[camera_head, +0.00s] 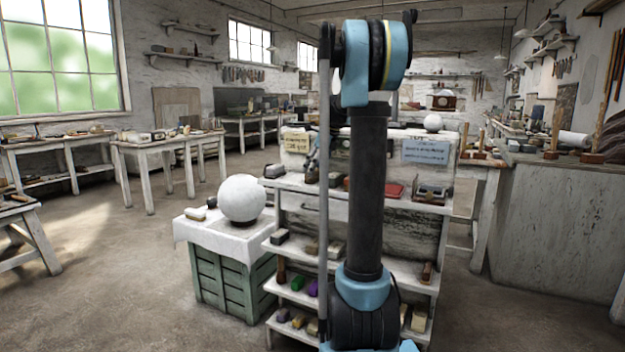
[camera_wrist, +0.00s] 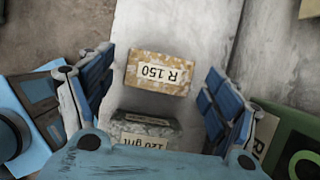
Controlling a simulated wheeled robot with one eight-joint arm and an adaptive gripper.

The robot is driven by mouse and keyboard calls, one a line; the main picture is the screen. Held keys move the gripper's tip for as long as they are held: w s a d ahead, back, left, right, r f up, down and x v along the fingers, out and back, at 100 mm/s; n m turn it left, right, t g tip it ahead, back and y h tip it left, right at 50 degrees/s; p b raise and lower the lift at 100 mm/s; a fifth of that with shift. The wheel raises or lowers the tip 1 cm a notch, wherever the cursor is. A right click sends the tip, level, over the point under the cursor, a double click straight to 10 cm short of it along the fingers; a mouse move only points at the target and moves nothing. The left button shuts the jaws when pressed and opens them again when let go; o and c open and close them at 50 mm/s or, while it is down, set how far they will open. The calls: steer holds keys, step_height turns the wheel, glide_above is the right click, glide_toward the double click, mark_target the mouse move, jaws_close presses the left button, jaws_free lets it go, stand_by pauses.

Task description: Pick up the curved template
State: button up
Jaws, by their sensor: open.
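My gripper (camera_wrist: 160,65) is open, with one blue-padded finger on each side of this block and gaps on both sides. Nothing is held. In the head view my arm hides the middle of the shelf unit, and my gripper cannot be made out clearly.
A grey block (camera_wrist: 145,124) labelled "120 grit" lies close by, partly hidden by my gripper. A green item (camera_wrist: 298,148) is at the lower right. In the head view, a white sphere (camera_head: 242,198) stands on a green crate (camera_head: 232,284) beside the stepped shelves (camera_head: 300,252).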

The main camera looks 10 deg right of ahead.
steer(key=shift+x, duration=1.4)
steer(key=shift+c, duration=0.3)
steer(key=c, duration=1.1)
steer(key=shift+r, duration=0.15)
step_height(320, 180, up, 10)
steer(key=shift+f, duration=0.1)
